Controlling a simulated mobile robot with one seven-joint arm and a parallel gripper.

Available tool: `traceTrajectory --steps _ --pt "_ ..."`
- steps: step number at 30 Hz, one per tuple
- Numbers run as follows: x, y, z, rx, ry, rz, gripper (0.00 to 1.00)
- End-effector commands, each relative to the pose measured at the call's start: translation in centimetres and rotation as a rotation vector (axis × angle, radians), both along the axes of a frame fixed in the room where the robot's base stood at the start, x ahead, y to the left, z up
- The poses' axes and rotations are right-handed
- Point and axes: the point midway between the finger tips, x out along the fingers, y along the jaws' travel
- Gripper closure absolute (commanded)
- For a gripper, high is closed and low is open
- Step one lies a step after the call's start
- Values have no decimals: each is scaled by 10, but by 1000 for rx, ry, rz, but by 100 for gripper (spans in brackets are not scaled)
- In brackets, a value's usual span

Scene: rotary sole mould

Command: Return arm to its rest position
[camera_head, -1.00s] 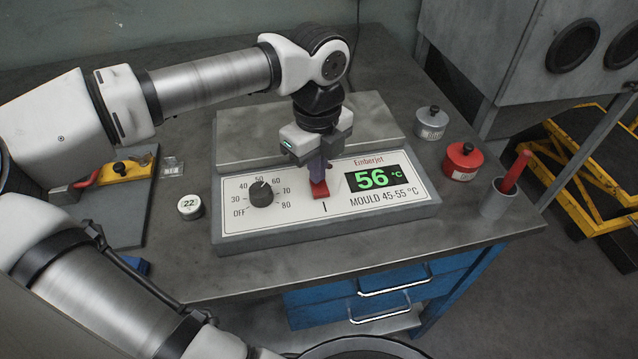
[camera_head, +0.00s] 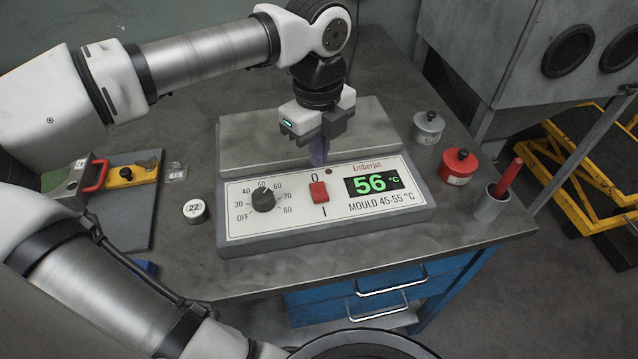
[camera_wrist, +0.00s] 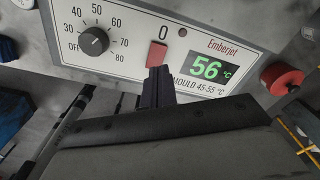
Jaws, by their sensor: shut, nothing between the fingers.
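My gripper (camera_head: 318,153) is shut and empty, pointing down above the back part of the control box (camera_head: 225,245). It is apart from the red rocker switch (camera_head: 318,191), which sits between the marks 0 and I. The wrist view shows the shut fingers (camera_wrist: 157,85) in front of the panel, with the red switch (camera_wrist: 156,54) just beyond them in the picture. The green display (camera_head: 371,184) reads 56 °C, beside the print "MOULD 45-55 °C".
A grey lidded pot (camera_head: 429,126), a red pot (camera_head: 459,166) and a grey cup (camera_head: 489,204) with a red stick stand at the right. A board (camera_head: 133,212) lies further left. The front bench top is clear.

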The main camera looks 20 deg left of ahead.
Motion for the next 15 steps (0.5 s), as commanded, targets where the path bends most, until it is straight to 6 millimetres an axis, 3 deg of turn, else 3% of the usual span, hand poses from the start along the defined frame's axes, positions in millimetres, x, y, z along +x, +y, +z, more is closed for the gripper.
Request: traceTrajectory --steps 1,3,15 --pt "-1 4 12 25 -8 9 100" --pt "-1 4 14 25 -9 9 100" --pt "-1 4 8 24 -10 8 100"
